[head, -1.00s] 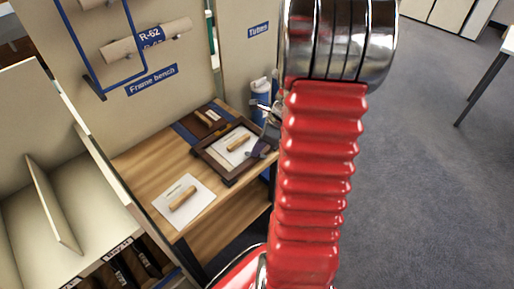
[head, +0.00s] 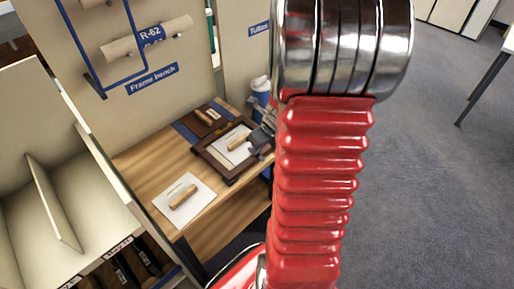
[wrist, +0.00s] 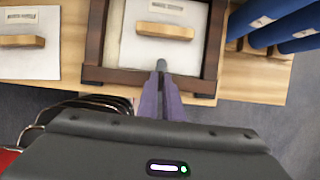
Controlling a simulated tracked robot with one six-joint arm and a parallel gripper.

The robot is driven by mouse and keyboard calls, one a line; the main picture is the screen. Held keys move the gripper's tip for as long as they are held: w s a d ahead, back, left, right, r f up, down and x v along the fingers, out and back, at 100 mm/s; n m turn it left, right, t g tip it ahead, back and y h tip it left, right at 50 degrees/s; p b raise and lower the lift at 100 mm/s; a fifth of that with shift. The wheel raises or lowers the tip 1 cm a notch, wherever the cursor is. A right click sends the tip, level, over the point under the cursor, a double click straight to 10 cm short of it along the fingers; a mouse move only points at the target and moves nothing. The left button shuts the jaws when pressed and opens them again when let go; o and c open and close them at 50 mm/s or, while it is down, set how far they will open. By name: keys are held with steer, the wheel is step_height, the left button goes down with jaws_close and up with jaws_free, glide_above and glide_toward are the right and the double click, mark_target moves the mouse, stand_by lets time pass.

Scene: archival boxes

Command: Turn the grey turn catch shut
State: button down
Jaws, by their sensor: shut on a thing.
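A dark brown frame (wrist: 127,77) lies on the bench. In it are a white sheet (wrist: 137,48) and a wooden piece (wrist: 165,31) with a small label. The frame also shows in the head view (head: 232,180). The grey turn catch (wrist: 161,65) shows as a small grey tip at the frame's near bar in the wrist view. My gripper (wrist: 162,82) is shut on it, with the fingers reaching over that bar. The fingers hide most of the catch, so I cannot tell its turn angle. In the head view my gripper (head: 262,140) is at the frame's right side.
A white sheet with a wooden piece (head: 184,197) lies on the bench (head: 150,160) beside the frame. Blue rolls (wrist: 275,22) stand close on the right in the wrist view. A shelf unit (head: 60,190) is at left.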

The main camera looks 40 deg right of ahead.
steer(key=c, duration=1.9)
jaws_free()
steer(key=shift+v, duration=6.85)
steer(key=shift+s, duration=0.15)
